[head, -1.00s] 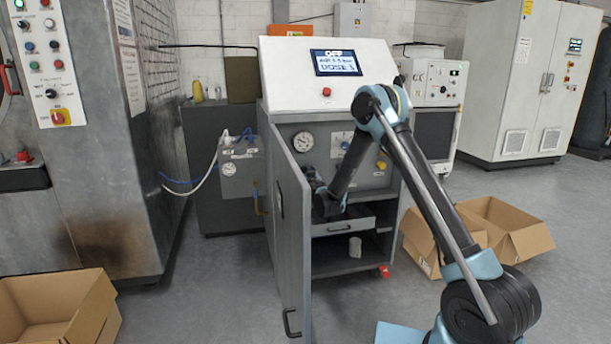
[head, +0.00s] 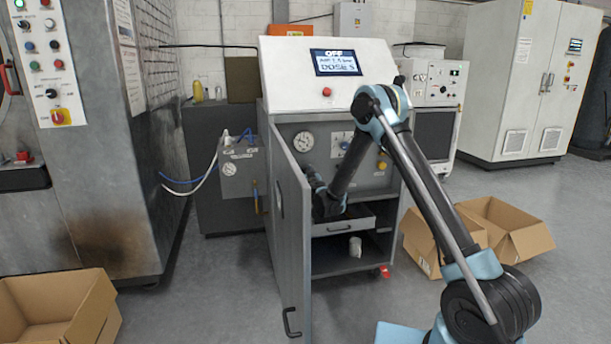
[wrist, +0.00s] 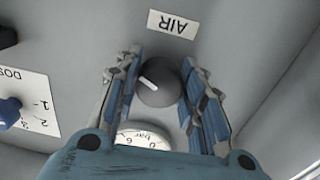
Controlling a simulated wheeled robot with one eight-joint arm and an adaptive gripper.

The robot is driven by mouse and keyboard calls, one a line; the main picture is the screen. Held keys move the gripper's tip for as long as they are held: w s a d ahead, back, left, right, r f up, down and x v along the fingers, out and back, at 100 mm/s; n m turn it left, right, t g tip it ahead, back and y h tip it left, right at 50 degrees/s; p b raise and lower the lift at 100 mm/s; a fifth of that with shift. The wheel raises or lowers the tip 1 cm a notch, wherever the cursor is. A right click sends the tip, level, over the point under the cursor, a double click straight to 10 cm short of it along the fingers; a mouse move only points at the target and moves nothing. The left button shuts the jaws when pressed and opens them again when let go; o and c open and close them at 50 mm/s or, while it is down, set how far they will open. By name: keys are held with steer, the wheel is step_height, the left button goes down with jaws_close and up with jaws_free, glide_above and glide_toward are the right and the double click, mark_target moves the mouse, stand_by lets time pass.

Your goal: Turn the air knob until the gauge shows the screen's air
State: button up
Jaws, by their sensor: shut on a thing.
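The air knob (wrist: 158,84) is a dark round knob with a white pointer line, which points to the upper left in the wrist view. An upside-down AIR label (wrist: 173,24) is on the panel above it. My gripper (wrist: 160,64) is shut on the knob, one finger on each side. A bar gauge (wrist: 143,137) shows partly below the knob, its needle hidden. In the head view the round gauge (head: 303,141) is on the cabinet panel, too small to read surely. The screen (head: 335,63) shows OFF, an air line in bar that is blurred, and DOSE 5.
A blue dose knob (wrist: 9,112) is at the left in the wrist view. Cardboard boxes (head: 520,240) lie on the floor at right.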

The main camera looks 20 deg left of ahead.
steer(key=o, duration=1.1)
steer(key=v, duration=1.2)
steer(key=shift+f, duration=0.1)
steer(key=shift+w, duration=0.1)
